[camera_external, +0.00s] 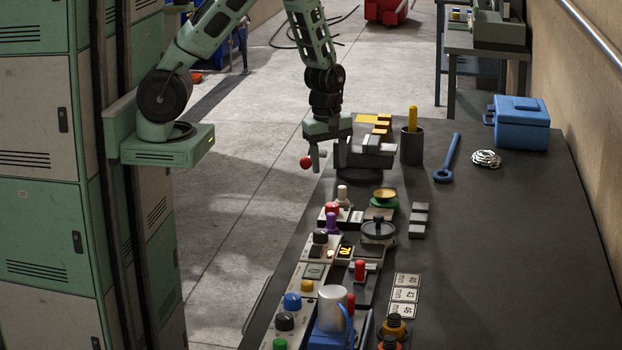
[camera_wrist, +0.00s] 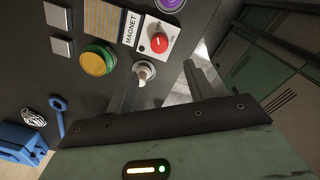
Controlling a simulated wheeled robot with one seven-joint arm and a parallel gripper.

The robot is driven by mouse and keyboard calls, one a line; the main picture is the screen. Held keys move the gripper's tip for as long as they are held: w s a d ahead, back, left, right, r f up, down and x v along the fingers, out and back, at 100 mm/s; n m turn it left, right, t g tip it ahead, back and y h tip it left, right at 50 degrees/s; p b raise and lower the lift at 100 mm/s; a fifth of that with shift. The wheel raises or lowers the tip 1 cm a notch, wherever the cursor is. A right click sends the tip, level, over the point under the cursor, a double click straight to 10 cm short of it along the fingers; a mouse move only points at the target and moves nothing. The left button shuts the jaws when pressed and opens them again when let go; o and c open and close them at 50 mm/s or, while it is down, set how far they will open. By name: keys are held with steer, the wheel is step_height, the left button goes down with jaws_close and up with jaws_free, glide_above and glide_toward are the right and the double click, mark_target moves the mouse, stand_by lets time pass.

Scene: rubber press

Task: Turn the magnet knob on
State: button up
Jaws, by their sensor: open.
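The magnet knob (camera_wrist: 159,43) is a round red knob with a pale pointer mark, on a white panel (camera_wrist: 146,33) labelled MAGNET in the wrist view. I cannot tell for certain which label the mark points at. In the external view the red knob (camera_external: 331,208) sits near the bench's left edge, between a white-topped knob (camera_external: 342,192) and a purple knob (camera_external: 330,223). My gripper (camera_external: 317,157) is above and behind it, apart from it. In the wrist view my gripper (camera_wrist: 164,68) has its two fingers spread, the left one close to the white-topped knob in the picture.
A yellow and green button (camera_wrist: 97,60) is beside the panel. A grey vise (camera_external: 365,153) and a red ball (camera_external: 306,163) are close to my gripper. More controls line the bench's left edge towards the camera. The bench's right side (camera_external: 510,240) is mostly clear.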

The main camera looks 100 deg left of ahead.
mark_target(331, 204)
steer(key=f, duration=1)
steer(key=shift+w+a+f, duration=0.2)
steer(key=shift+w+f, duration=0.1)
steer(key=shift+f, duration=0.1)
steer(key=c, duration=1)
